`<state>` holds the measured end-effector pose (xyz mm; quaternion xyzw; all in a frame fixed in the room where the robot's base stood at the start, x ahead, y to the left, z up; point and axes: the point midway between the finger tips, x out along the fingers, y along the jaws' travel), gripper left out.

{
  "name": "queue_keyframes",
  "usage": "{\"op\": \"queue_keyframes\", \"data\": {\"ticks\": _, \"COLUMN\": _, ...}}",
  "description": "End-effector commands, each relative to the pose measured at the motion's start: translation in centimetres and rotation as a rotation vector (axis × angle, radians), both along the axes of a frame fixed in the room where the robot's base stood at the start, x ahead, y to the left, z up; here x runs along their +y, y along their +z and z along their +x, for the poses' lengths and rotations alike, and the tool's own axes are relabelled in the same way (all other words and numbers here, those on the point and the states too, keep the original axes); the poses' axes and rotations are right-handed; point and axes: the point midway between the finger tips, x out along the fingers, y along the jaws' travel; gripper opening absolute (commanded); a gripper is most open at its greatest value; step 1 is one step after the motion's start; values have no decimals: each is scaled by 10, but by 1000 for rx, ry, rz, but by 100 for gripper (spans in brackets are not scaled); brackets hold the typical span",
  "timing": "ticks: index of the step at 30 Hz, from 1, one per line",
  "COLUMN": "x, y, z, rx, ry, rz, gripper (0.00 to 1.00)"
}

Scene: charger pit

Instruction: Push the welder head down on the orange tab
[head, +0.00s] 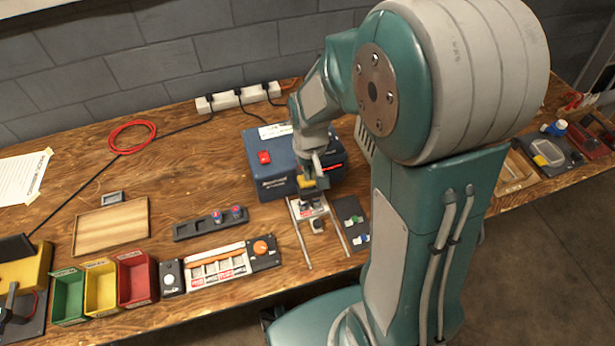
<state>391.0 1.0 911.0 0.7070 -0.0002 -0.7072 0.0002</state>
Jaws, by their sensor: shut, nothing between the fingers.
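The welder (280,175) is a dark blue box with a red switch on top and a lit red display at its right. It stands at the back middle of the wooden bench. A small orange-yellow tab (305,182) shows at the welder's front, just above a metal fixture with two rails (300,235). My gripper (319,182) points down in front of the welder, right beside the tab. Its fingers are shut and empty. The arm and gripper partly hide the welder head, and I cannot tell whether the fingers touch the tab.
A dark plate with small coloured parts (352,222) lies right of the rails. A black holder with two capped pieces (211,223) and a device with an orange knob (220,263) are left. Green, yellow and red bins (137,279) stand front left. A wooden tray (110,227) lies behind them.

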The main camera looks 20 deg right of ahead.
Motion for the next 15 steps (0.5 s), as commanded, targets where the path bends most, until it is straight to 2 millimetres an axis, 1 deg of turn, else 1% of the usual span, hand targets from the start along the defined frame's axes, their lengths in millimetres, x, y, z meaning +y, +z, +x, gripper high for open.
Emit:
{"op": "queue_keyframes", "data": {"ticks": 10, "x": 0, "y": -1, "z": -1, "rx": 3, "ry": 0, "rz": 0, "gripper": 0}}
{"op": "queue_keyframes", "data": {"ticks": 15, "x": 0, "y": 8, "z": 0, "rx": 1, "ry": 0, "rz": 0, "gripper": 0}}
